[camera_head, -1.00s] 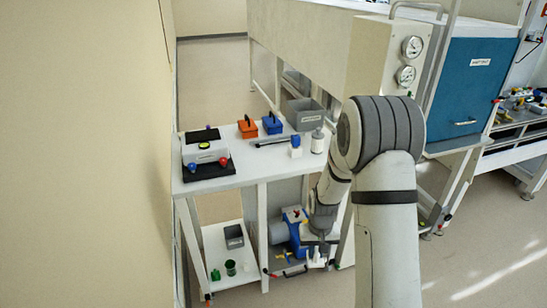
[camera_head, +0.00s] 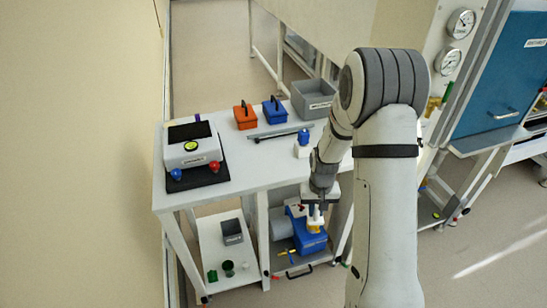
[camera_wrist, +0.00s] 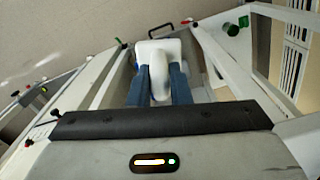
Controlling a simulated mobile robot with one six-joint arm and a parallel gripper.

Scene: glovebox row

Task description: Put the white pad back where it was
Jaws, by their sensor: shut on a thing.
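My gripper (camera_wrist: 158,72) is shut on the white pad (camera_wrist: 170,46). In the wrist view its two blue fingers press on a rounded upright grip at the pad's middle, and the flat pad lies beyond them. In the head view my gripper (camera_head: 316,213) hangs fingers down near the front right of the white table (camera_head: 255,178), in front of the blue machine (camera_head: 306,236) on the lower level. The pad is too small and too covered to make out clearly there. I cannot tell whether it touches anything.
On the tabletop are a black-topped device (camera_head: 192,150), an orange caddy (camera_head: 245,116), a blue caddy (camera_head: 275,110), a grey bin (camera_head: 314,97) and a blue-capped white bottle (camera_head: 302,147). The lower shelf holds a small grey bin (camera_head: 231,231) and a green cup (camera_head: 228,268). The tabletop's front middle is clear.

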